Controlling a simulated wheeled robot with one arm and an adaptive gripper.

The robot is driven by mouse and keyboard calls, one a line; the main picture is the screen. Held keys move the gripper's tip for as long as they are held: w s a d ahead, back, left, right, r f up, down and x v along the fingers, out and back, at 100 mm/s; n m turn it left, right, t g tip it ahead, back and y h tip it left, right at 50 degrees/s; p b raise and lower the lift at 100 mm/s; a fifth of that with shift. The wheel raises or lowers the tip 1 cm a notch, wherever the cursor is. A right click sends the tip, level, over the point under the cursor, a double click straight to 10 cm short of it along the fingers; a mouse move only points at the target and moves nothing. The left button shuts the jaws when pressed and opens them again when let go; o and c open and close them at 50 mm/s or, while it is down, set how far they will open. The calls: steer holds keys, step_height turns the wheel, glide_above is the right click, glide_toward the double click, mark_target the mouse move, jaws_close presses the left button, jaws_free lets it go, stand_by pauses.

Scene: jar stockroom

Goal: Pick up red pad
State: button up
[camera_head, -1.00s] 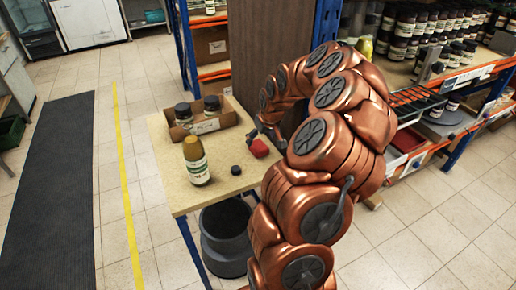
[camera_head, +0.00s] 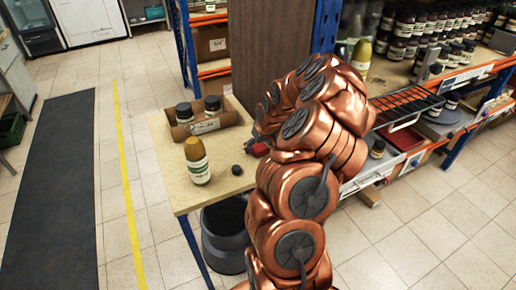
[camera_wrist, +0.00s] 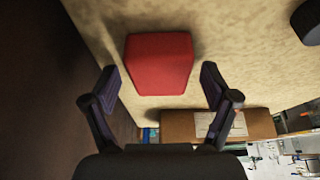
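The red pad (camera_wrist: 160,64) lies on the wooden table top, a small red block in the upper middle of the wrist view. In the head view the red pad (camera_head: 258,149) shows only in part, mostly hidden behind my arm. My gripper (camera_wrist: 160,85) is open, with one dark finger to each side below the pad in the wrist view. The fingers are apart from the pad and nothing is between them. In the head view the gripper is hidden by my arm.
On the table (camera_head: 172,165) stand a yellow-brown bottle (camera_head: 197,162), a small black lid (camera_head: 237,170) and a cardboard tray (camera_head: 215,125) with two jars. A dark brown panel (camera_head: 262,50) rises behind. Shelves of jars (camera_head: 430,25) stand at right.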

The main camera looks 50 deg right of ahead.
steer(key=c, duration=1)
steer(key=shift+c, duration=0.2)
steer(key=shift+r+b, duration=1.2)
steer(key=shift+r, duration=3.85)
